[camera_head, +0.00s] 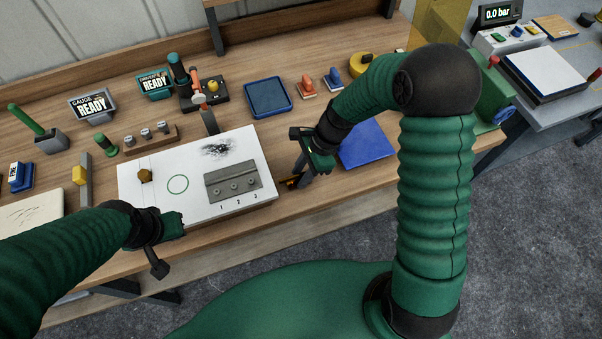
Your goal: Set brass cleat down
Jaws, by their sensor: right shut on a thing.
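My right gripper (304,176) is shut on a small brass piece, the brass cleat (289,183), at the right side of the white board. The cleat is mostly hidden by the fingers, and I cannot tell whether it touches the wooden bench (330,190). The white board (190,207) carries a green ring outline, a dark smudge and a grey metal block (233,184) above the numbers 1, 2 and 3. My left gripper (157,262) is low, in front of the board's left front edge; its fingers are too dark and small to read.
A blue mat (368,146) lies right of my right gripper. A brass-coloured knob (145,175) stands on the board's left part. Behind are a blue tray (268,98), stamps (333,79) and two READY displays (93,104). The bench's front edge is close.

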